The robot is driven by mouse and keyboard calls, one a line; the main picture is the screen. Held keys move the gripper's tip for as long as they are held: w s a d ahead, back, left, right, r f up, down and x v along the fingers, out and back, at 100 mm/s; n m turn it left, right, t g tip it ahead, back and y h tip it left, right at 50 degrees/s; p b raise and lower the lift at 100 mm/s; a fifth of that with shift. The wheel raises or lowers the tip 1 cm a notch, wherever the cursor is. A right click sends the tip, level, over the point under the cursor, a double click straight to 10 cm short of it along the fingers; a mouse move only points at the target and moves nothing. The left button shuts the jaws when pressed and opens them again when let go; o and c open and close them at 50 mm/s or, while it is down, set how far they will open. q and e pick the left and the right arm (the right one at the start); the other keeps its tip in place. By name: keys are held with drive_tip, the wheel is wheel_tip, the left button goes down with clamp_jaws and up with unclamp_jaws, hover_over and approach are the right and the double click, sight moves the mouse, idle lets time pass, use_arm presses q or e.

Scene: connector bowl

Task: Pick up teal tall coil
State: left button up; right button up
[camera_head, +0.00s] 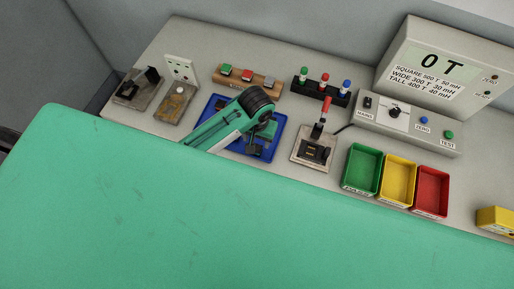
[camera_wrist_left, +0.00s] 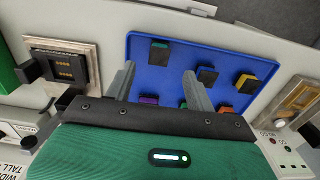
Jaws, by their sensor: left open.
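The blue tray (camera_head: 281,131) stands on the grey bench, partly covered by my left arm in the head view. It also shows in the left wrist view (camera_wrist_left: 220,58) with several small dark coils on it. A coil with a teal top (camera_wrist_left: 159,45) lies near the tray's far left corner in that view. In the picture it shows between and beyond the fingertips, apart from them; its height is hard to judge. My left gripper (camera_wrist_left: 159,72) is open and empty over the tray; it also shows in the head view (camera_head: 254,148). My right gripper is not in view.
A test fixture with a red lever (camera_head: 315,150) is right of the tray. Green (camera_head: 348,184), yellow and red bins stand farther right. A worn metal plate (camera_head: 175,103) is left.

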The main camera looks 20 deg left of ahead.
sight(257, 148)
use_arm(q)
wheel_tip(257, 148, down, 3)
drive_tip(key=shift+w+f+p, duration=0.1)
drive_tip(key=shift+f+p, duration=0.3)
drive_tip(key=shift+p, duration=0.25)
wheel_tip(257, 148, down, 4)
drive_tip(key=shift+w+r+p, duration=0.1)
drive_tip(key=shift+w+p, duration=0.05)
drive_tip(key=shift+p, duration=0.7)
drive_tip(key=shift+f, duration=0.35)
drive_tip(key=shift+c, duration=0.2)
drive_tip(key=c, duration=1)
drive_tip(key=shift+c, duration=0.6)
drive_tip(key=shift+r, duration=0.15)
